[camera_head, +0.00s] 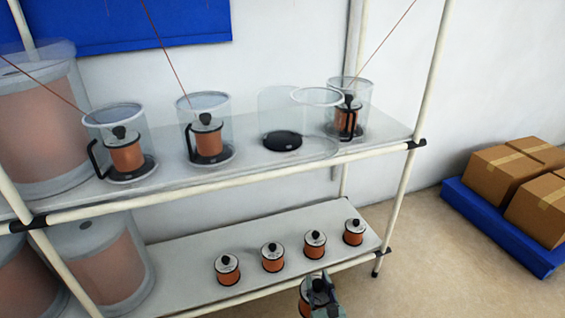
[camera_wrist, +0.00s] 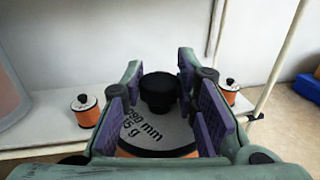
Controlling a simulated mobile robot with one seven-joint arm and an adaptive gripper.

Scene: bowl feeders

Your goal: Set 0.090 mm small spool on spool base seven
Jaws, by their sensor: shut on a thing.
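My gripper (camera_head: 322,293) is in front of the lower shelf in the head view, low in the picture. It is shut on a copper-orange small spool (camera_head: 305,298) with a black knob. In the wrist view the spool's grey top (camera_wrist: 165,131) lies between the purple finger pads, its label partly reading "090 mm". The knob stands up between the fingers, and the spool's lower part is hidden. No base number is readable.
The upper shelf (camera_head: 235,172) also holds clear cylinders with spools, including a left one (camera_head: 126,157), a middle one (camera_head: 207,144) and a right one (camera_head: 348,119). Several spools stand on the lower shelf (camera_head: 180,258). A white post (camera_head: 412,190) bounds the right; boxes (camera_head: 510,170) stand beyond.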

